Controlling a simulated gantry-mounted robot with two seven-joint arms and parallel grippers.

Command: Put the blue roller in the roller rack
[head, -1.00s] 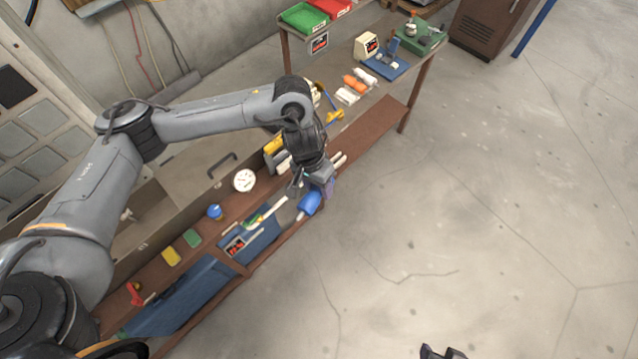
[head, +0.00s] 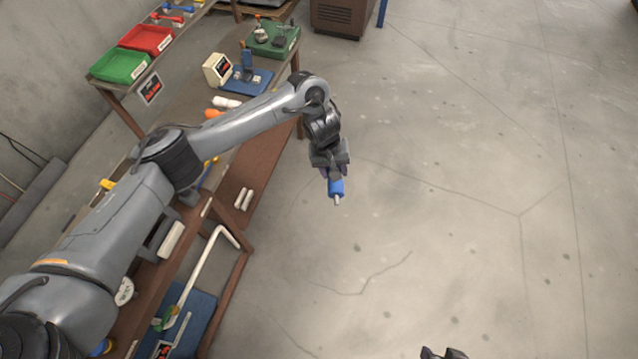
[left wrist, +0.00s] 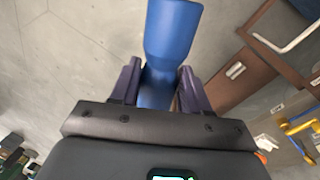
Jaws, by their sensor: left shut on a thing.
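The blue roller (head: 336,188) is held in my left gripper (head: 334,172), out over the open floor to the right of the bench, its pale end pointing down in the head view. In the left wrist view the blue roller (left wrist: 170,45) sits between the two purple fingers of the left gripper (left wrist: 158,80), which are shut on it. A grey stand with a white roller (head: 171,239), possibly the roller rack, is on the bench, partly hidden by my left arm. My right gripper (head: 441,353) shows only as a tip at the bottom edge.
Green bin (head: 120,66), red bin (head: 147,40) and a blue stand (head: 248,78) are further back. The concrete floor at right is clear.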

